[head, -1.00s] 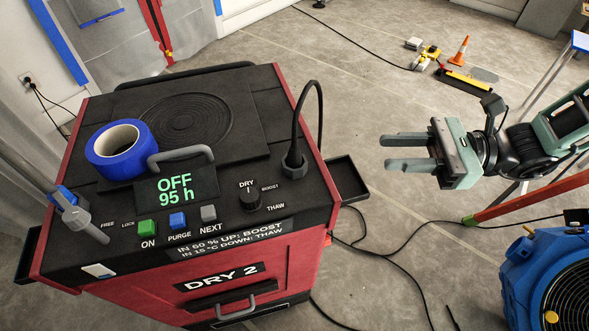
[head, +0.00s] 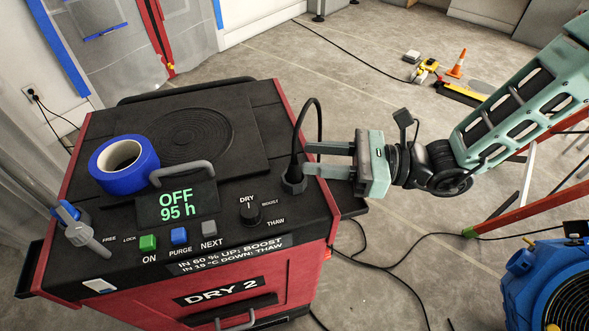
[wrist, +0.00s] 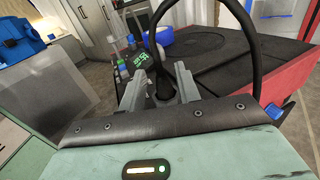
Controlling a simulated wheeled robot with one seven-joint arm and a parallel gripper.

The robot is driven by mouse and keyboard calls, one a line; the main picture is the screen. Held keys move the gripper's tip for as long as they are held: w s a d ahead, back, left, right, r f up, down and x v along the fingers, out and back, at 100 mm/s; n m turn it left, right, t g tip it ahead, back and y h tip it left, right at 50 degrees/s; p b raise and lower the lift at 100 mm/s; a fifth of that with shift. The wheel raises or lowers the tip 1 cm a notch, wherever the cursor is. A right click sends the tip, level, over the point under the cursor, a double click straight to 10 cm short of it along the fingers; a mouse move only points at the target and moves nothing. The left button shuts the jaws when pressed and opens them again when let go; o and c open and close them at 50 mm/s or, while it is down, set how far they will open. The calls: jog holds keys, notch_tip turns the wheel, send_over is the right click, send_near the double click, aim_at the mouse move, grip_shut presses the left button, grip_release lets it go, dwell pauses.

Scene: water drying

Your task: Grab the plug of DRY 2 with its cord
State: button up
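DRY 2 (head: 230,230) is a red machine with a black top panel, and its display reads OFF 95 h. Its black plug (head: 293,182) stands upright in the panel's right part. The thick black cord (head: 320,125) arches up from the plug and over the machine's right edge. My gripper (head: 306,159) is open and level, reaching in from the right, with its fingertips beside the plug. In the wrist view, the plug (wrist: 162,96) shows between the two open fingers, with the cord (wrist: 250,45) looping above. Whether the fingers touch the plug, I cannot tell.
A blue tape roll (head: 124,164) and a grey handle (head: 181,172) are on the panel, left of the plug. A black side tray (head: 350,203) sticks out below my gripper. A blue fan (head: 550,275) stands at lower right, near an orange ladder rail (head: 530,205). Cables lie on the floor.

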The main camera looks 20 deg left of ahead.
aim_at(294, 153)
jog(key=a, duration=0.2)
jog(key=s+a, duration=0.1)
jog(key=a, duration=0.1)
jog(key=shift+a+p, duration=0.15)
jog(key=shift+p, duration=0.2)
jog(key=shift+c, duration=0.3)
grip_shut()
